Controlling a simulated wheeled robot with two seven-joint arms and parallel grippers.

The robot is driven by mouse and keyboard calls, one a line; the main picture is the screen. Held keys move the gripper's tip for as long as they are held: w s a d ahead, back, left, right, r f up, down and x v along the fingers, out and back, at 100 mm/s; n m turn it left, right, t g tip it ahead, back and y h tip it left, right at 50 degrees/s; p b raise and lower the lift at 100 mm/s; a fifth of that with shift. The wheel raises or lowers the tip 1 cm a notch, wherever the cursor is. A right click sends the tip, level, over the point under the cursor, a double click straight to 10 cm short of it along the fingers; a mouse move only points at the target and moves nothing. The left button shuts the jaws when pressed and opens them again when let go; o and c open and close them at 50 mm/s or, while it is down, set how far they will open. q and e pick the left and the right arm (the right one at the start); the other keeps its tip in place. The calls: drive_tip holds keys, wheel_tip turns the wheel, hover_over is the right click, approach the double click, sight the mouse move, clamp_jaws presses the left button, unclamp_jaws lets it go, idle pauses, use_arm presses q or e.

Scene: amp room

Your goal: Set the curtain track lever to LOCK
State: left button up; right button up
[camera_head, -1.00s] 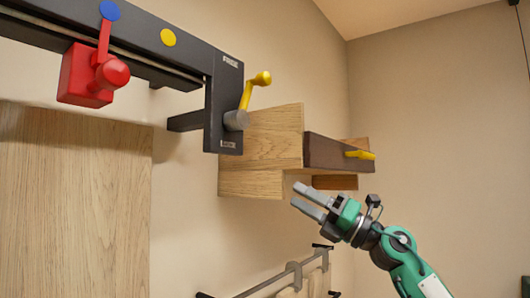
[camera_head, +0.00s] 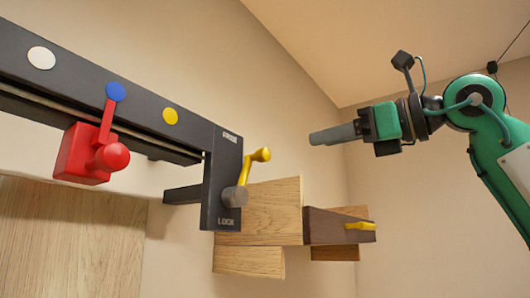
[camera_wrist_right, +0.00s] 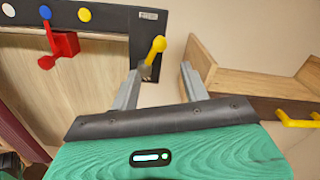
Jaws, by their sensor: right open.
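The curtain track lever (camera_head: 257,164) has a yellow arm with a round knob and a grey hub. It sits on the dark end plate (camera_head: 222,170) of the curtain track and points up, tilted right. The plate carries a FREE label (camera_head: 230,138) at the top and a LOCK label (camera_head: 226,222) at the bottom. My right gripper (camera_head: 316,137) is to the right of the lever and slightly higher. In the wrist view the open right gripper (camera_wrist_right: 160,72) shows the lever knob (camera_wrist_right: 158,45) beyond and between its empty fingers. The lever's hub is partly hidden there. My left gripper is out of view.
A red slider block (camera_head: 88,155) hangs on the track at the left, its pointer at a blue dot. White and yellow dots flank it. A wooden wall shelf (camera_head: 275,207) and a dark drawer with a yellow handle (camera_head: 360,226) are below my right gripper.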

sight(269, 153)
drive_tip(key=p+x, duration=0.6)
drive_tip(key=x, duration=0.7)
drive_tip(key=shift+w+a+p, duration=0.3)
drive_tip(key=shift+a, duration=0.05)
clamp_jaws()
